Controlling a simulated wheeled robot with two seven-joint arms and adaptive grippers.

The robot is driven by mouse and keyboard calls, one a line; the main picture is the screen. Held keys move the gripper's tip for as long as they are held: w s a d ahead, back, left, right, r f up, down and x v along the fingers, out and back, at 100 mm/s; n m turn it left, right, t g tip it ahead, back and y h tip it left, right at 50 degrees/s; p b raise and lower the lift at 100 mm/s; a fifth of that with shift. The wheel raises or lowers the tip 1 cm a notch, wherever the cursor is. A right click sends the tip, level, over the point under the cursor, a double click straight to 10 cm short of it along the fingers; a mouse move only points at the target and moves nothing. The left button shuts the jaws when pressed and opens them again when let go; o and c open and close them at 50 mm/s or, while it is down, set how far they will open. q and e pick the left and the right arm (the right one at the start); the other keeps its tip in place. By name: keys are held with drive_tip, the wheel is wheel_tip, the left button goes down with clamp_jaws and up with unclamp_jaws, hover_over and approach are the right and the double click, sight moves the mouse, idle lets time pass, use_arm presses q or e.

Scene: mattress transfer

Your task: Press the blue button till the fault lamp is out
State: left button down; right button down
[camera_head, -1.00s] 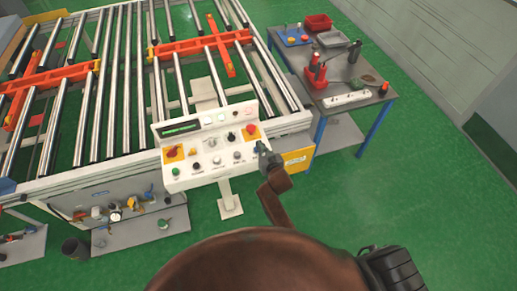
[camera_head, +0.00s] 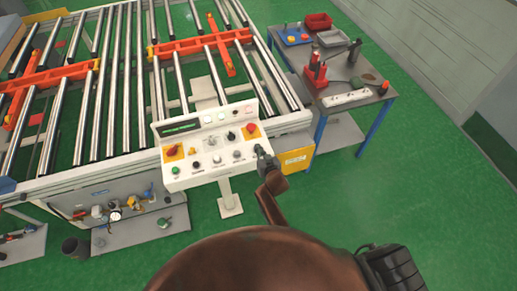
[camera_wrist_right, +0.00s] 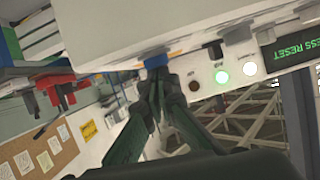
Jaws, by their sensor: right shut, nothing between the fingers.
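The white control panel (camera_head: 205,150) stands in front of the roller table in the head view. My right gripper (camera_head: 261,154) is at the panel's right end, its fingers shut and empty. In the right wrist view the blue button (camera_wrist_right: 156,61) sits right at the tips of the shut fingers (camera_wrist_right: 160,82); whether they touch or press it I cannot tell. The wrist view shows a dark red lamp (camera_wrist_right: 194,86), which looks unlit, a lit green lamp (camera_wrist_right: 221,77) and a bright white lamp (camera_wrist_right: 249,68). Lamp labels are unreadable. My left gripper is not in view.
The panel's display (camera_wrist_right: 292,45) shows green text ending in "ESS RESET". A red knob (camera_head: 251,128) is above my gripper. A workbench (camera_head: 372,98) with tools stands further right. Green floor lies open at the right.

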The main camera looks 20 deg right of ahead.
drive_tip(key=shift+f, duration=0.75)
drive_tip(key=shift+s, duration=0.1)
drive_tip(key=shift+r, duration=0.1)
drive_tip(key=r+p, duration=0.2)
drive_tip(key=r, duration=0.1)
drive_tip(key=r+p, duration=0.1)
drive_tip(key=shift+w+d+r+p, duration=0.15)
drive_tip(key=shift+w+p, duration=0.15)
drive_tip(key=shift+p, duration=0.05)
drive_tip(key=b+v, duration=0.1)
drive_tip(key=v, duration=0.9)
